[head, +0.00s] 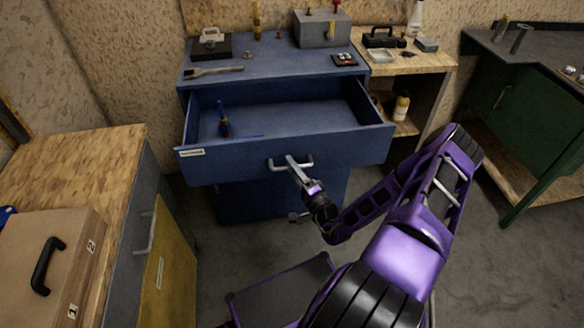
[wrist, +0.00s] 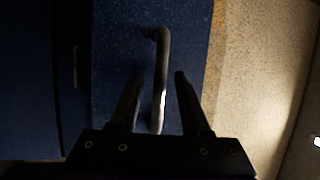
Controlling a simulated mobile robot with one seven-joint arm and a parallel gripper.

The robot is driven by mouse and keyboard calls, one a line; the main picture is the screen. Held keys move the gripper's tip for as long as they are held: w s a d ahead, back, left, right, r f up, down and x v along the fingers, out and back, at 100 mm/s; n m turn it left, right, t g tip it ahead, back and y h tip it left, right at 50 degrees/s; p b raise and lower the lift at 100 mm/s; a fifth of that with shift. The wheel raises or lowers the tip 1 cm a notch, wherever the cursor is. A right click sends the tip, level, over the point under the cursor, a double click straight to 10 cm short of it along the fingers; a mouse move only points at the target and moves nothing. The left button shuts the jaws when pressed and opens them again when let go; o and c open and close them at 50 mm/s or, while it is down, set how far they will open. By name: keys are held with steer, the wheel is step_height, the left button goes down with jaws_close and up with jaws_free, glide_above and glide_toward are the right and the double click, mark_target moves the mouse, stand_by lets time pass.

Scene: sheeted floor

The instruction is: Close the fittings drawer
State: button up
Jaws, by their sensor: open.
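The blue fittings drawer (head: 240,165) is pulled well out of the blue cabinet in the head view. It has a white label at its left front and a grey bar handle (head: 291,163) in the middle of its front. A screwdriver-like tool with a blue and dark handle (head: 224,124) lies inside it. My gripper (head: 290,162) is at the handle. In the wrist view its two fingers (wrist: 158,75) are open, with the handle bar (wrist: 161,75) between them. I cannot tell whether either finger touches the bar. The drawer front (wrist: 120,40) lies behind the fingers.
The cabinet top (head: 270,62) holds a brush, a dark case, a grey box and small parts. A wooden-topped cabinet (head: 70,170) stands at the left. A small wooden bench (head: 410,62) and a green cabinet (head: 520,120) stand at the right. Grey floor lies between.

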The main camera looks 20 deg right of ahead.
jaws_close()
stand_by(1.3)
